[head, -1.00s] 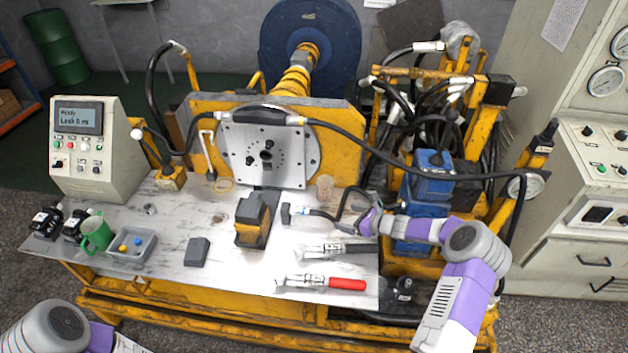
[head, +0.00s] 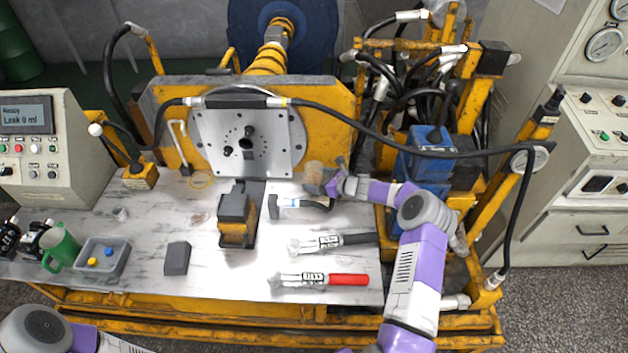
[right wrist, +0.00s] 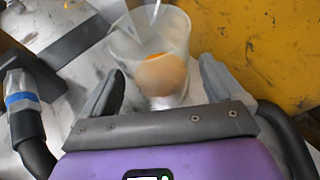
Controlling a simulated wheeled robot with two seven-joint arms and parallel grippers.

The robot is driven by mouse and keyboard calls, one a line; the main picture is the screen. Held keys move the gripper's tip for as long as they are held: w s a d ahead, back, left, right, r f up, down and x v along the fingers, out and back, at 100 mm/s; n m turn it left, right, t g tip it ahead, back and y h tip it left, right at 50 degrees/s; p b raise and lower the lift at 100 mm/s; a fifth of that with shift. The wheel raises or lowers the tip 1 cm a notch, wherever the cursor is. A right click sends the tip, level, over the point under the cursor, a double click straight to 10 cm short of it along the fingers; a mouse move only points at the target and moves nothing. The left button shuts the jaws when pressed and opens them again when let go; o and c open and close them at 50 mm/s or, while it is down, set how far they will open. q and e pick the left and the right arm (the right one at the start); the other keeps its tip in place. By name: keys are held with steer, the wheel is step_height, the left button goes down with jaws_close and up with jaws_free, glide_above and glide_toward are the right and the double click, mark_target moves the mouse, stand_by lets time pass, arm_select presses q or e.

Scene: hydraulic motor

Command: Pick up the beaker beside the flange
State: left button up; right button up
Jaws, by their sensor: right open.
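My right gripper (head: 326,187) is at the beaker's near right side. In the right wrist view its two fingers (right wrist: 158,84) are apart, with the beaker's near part at the gap between their tips. I cannot tell whether a finger touches it. My left arm shows at the lower left, but its gripper is out of view.
A yellow-and-black block (head: 237,218) stands left. A black hose (head: 400,150) arches above the gripper.

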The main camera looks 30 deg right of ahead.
steer(key=c, duration=1.2)
